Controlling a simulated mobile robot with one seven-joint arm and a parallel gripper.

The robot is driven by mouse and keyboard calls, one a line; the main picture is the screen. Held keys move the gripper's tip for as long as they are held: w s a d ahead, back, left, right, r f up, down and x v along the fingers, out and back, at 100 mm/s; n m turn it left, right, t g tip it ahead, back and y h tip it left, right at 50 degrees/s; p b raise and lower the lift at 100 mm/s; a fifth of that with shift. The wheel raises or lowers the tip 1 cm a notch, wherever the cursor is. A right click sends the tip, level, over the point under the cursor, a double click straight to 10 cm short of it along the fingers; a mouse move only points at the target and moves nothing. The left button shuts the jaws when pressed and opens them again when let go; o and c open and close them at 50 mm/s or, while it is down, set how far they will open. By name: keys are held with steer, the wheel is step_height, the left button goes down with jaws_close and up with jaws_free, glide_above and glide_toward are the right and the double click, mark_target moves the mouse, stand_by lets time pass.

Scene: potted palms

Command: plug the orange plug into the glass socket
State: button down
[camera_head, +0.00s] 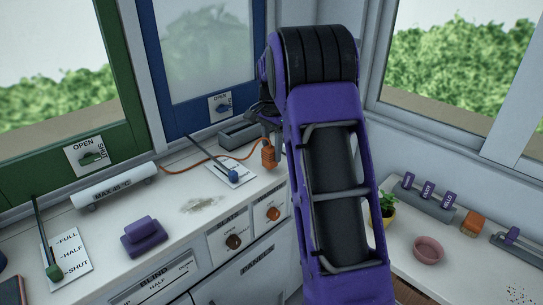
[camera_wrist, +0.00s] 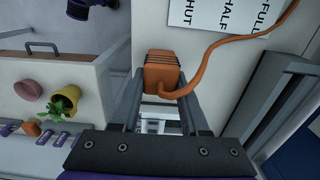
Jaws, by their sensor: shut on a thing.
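The orange plug (camera_head: 268,153) hangs below my gripper (camera_head: 267,138) near the back right end of the white counter, with its orange cord running left. In the wrist view the plug (camera_wrist: 160,70) sits between the two fingertips, which are shut on it. The plug looks held above the counter; its lower end is hard to make out. An orange round fitting (camera_head: 273,213) and a brown round fitting (camera_head: 234,242) are on the counter's front, under small labels. I cannot tell for certain which is the glass socket. My arm hides part of the counter's right end.
A lever on a white card (camera_head: 236,174) stands just left of the plug. A white heater tube (camera_head: 115,192), a purple block (camera_head: 143,235) and a green-knobbed lever (camera_head: 54,271) are farther left. A yellow plant pot (camera_head: 387,218) and pink bowl (camera_head: 428,250) stand right of my arm.

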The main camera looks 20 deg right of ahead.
mark_target(271, 146)
steer(key=shift+m, duration=0.3)
steer(key=r, duration=0.5)
steer(key=r+p, duration=0.1)
steer(key=r, duration=0.2)
steer(key=shift+w+r, duration=0.25)
steer(key=shift+w, duration=0.1)
steer(key=w+d+m+p, duration=0.1)
steer(key=w+d+m, duration=0.3)
steer(key=m, duration=0.5)
steer(key=w+d+m, duration=0.3)
steer(key=d+m, duration=0.3)
steer(key=m, duration=0.2)
steer(key=shift+s+a+f, duration=0.1)
steer(key=shift+s+f, duration=0.05)
steer(key=shift+f, duration=2.05)
steer(key=shift+s+a+f, duration=0.1)
steer(key=shift+f, duration=2.1)
steer(key=shift+f, duration=0.2)
steer(key=shift+c, duration=2.1)
jaws_free()
step_height(271, 146, up, 8)
